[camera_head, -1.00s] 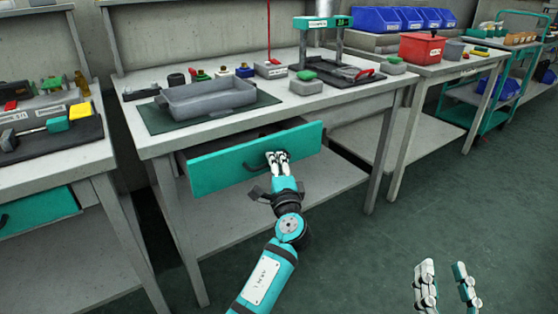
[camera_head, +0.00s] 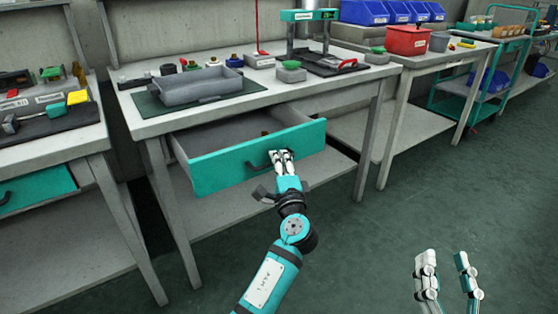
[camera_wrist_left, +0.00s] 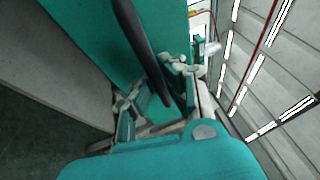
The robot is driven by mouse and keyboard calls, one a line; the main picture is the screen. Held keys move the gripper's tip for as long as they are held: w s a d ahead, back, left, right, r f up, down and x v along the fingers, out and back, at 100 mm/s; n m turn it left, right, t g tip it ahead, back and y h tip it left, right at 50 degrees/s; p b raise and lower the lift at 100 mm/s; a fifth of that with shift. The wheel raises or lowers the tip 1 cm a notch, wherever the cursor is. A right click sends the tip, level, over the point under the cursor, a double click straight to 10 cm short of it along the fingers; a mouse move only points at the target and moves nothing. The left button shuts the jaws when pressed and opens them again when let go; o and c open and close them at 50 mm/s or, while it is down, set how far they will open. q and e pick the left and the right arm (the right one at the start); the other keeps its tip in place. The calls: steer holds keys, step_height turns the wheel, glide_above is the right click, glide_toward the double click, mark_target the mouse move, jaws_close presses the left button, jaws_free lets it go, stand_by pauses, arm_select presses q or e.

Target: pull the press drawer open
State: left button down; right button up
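The press drawer (camera_head: 230,168) has a teal front and hangs pulled out under the press table (camera_head: 150,125). Its grey inside shows, with a small dark brownish item near the back right. My left gripper (camera_head: 281,156) is at the dark drawer handle (camera_head: 254,165), its fingers close together on the handle's right part. In the left wrist view the handle (camera_wrist_left: 143,45) runs between the fingers of the left gripper (camera_wrist_left: 155,90); the exact contact is partly hidden. My right gripper (camera_head: 444,272) is open and empty over the floor at the lower right.
A grey tray (camera_head: 197,92), a press (camera_head: 309,35) and small parts stand on the table above. A second teal drawer (camera_head: 35,190) is in the left table. Table legs flank the drawer. The floor in front is clear.

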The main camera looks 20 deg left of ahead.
arm_select(q)
steer(key=c, duration=1.4)
jaws_free()
steer(key=shift+f, duration=0.1)
steer(key=shift+s, duration=0.1)
steer(key=v, duration=1.2)
